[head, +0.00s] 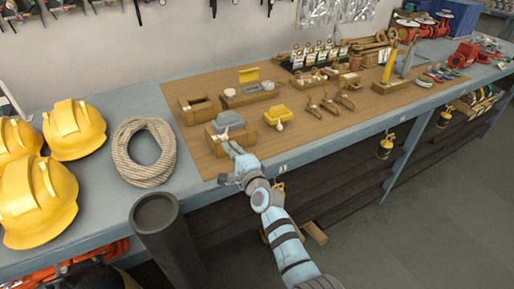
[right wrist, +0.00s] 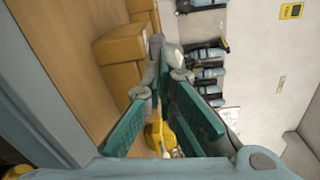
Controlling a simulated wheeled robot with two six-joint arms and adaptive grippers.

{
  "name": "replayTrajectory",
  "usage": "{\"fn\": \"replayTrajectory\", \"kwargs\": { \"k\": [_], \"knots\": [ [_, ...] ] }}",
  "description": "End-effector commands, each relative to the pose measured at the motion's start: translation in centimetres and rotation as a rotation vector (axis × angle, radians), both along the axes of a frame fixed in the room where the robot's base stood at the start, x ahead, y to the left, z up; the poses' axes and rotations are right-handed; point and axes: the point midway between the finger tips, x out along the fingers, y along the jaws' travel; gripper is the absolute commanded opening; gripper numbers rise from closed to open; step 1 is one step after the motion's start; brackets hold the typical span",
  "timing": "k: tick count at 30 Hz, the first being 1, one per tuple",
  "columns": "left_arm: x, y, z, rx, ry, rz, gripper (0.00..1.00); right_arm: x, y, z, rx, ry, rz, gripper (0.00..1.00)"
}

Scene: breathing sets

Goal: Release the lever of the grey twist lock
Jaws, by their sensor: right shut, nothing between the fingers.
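The grey twist lock (head: 230,121) sits on a wooden block (head: 243,139) near the front edge of the brown mat. My right gripper (head: 230,148) is at the front of that block, its fingers pointing at the lock. In the right wrist view, the teal fingers (right wrist: 163,84) come together at the tips and are shut with nothing between them. A grey part (right wrist: 172,56), which looks like the lock, shows just beyond the tips. The lever's position is hard to tell, and I cannot tell whether the tips touch it. My left gripper is not in view.
A yellow lock (head: 280,112) on a block stands close to the right. An open wooden box (head: 199,107) and a longer block (head: 262,95) are behind. A rope coil (head: 143,152) and yellow helmets (head: 74,128) lie left. A dark tube (head: 165,235) stands before the bench.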

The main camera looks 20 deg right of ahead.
Motion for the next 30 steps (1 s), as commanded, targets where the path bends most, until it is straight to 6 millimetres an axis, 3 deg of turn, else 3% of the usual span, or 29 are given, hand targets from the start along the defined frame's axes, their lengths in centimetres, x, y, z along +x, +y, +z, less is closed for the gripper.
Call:
{"fn": "replayTrajectory", "kwargs": {
  "k": [9, 15, 30],
  "knots": [
    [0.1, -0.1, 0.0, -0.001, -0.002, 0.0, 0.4, -6.6, -1.4, 0.3, 0.0, 0.001, -0.003, 0.0],
    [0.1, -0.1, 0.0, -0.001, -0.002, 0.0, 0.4, -9.9, -2.0, 0.6, -0.001, 0.002, -0.003, 0.0],
    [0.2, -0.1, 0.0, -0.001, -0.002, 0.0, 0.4, -10.8, -2.2, 0.7, -0.002, 0.002, -0.002, 0.0]
  ]
}}
